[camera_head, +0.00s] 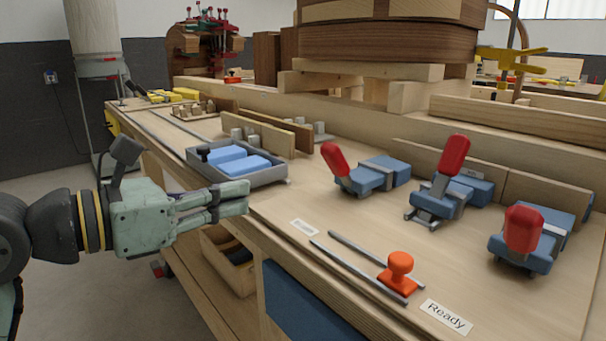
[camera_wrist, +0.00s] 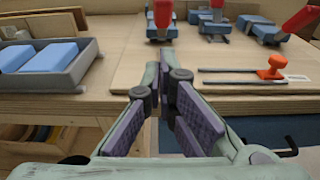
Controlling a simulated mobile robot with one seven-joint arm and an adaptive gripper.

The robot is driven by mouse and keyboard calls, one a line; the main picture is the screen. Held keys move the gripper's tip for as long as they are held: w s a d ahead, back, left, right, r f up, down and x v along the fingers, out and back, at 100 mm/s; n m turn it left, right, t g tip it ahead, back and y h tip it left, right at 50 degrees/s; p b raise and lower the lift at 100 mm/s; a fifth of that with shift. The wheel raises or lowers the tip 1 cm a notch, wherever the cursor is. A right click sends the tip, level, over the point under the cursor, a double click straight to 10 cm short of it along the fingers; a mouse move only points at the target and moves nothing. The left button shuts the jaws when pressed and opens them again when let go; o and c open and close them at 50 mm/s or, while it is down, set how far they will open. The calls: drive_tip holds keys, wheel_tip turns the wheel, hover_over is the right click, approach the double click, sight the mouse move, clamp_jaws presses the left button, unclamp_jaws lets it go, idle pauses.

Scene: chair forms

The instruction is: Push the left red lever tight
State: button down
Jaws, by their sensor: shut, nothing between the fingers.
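Three blue clamps with red levers stand in a row on the wooden bench. The left red lever (camera_head: 336,159) tilts up and to the left on its blue clamp (camera_head: 370,175); in the wrist view the left red lever (camera_wrist: 161,14) shows at the top, partly cut off. The middle red lever (camera_head: 454,155) stands raised, and the right red lever (camera_head: 523,229) points toward the camera. My gripper (camera_head: 245,196) is shut and empty, beyond the bench's front edge and left of the clamps. In the wrist view my gripper's fingers (camera_wrist: 166,75) come together below the left lever, apart from it.
A grey tray (camera_head: 268,181) with blue blocks sits on the bench near my gripper. An orange knob (camera_head: 400,265) stands on rails at the front, beside a "Ready" label (camera_head: 446,317). Bare bench top lies between the tray and the left clamp.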

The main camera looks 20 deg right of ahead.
drive_tip(key=p, duration=0.2)
approach(329, 169)
drive_tip(key=shift+d+f+y, duration=0.15)
drive_tip(key=shift+d+f, duration=0.1)
drive_tip(key=shift+f, duration=0.3)
drive_tip(key=shift+d+f+y, duration=0.15)
drive_tip(key=shift+d+f, duration=0.15)
drive_tip(key=shift+f, duration=0.3)
drive_tip(key=shift+w+d+r+p, duration=0.2)
drive_tip(key=shift+d+r+p, duration=0.2)
drive_tip(key=shift+d, duration=0.1)
drive_tip(key=shift+w+d+r+p, duration=0.25)
drive_tip(key=shift+d+p, duration=0.15)
drive_tip(key=shift+d, duration=0.15)
drive_tip(key=shift+w+d+r, duration=0.25)
drive_tip(key=shift+d+r, duration=0.05)
drive_tip(key=shift+d, duration=0.35)
drive_tip(key=shift+p, duration=0.3)
